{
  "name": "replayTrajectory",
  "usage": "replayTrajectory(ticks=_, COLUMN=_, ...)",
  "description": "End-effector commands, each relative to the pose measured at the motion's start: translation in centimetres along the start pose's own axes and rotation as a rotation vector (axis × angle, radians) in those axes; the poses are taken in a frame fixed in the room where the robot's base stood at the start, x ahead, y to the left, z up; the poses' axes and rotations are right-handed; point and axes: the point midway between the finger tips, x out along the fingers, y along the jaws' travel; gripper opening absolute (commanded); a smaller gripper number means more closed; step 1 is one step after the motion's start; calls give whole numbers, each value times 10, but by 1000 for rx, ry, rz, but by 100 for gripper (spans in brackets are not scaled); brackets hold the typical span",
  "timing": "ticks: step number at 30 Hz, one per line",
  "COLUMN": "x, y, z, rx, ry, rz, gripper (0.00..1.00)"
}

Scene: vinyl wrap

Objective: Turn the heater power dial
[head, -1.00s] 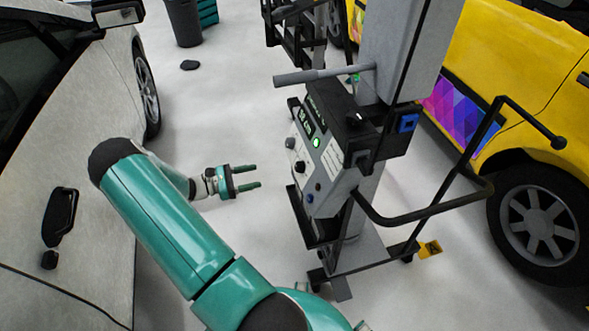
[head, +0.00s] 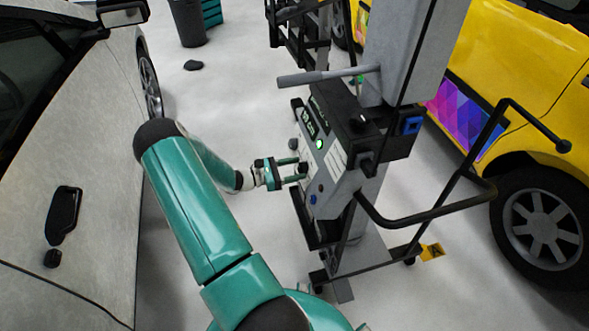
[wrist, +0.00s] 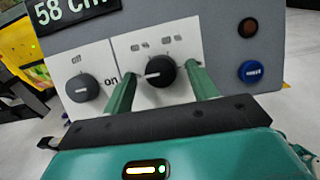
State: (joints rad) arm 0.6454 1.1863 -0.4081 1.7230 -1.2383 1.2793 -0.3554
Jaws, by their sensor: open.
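The control panel (wrist: 228,48) of a grey machine fills the wrist view. I cannot read a heater label on either. My gripper (head: 298,170) is at the panel front in the head view. Its two green fingers are open, one on each side of the right dial, with gaps showing beside it. I cannot tell whether the fingertips touch the panel.
A dark round button (wrist: 248,27) and a blue button (wrist: 251,71) sit right of the dials. A display (wrist: 75,10) reads "58 cm". A bent black handle bar (head: 425,213) juts from the machine. A silver car (head: 85,150) stands left, a yellow vehicle (head: 520,60) right.

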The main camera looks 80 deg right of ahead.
Motion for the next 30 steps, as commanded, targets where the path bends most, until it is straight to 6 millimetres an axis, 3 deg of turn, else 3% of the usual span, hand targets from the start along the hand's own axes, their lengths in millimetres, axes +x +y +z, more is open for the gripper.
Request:
replayTrajectory(ticks=8, x=2, y=0, z=0, rx=0, ry=0, rz=0, gripper=58)
replayTrajectory(ticks=15, x=2, y=0, z=0, rx=0, ry=-1, rz=0, gripper=15)
replayTrajectory(ticks=30, x=2, y=2, z=0, rx=97, ry=-2, rz=-38, gripper=15)
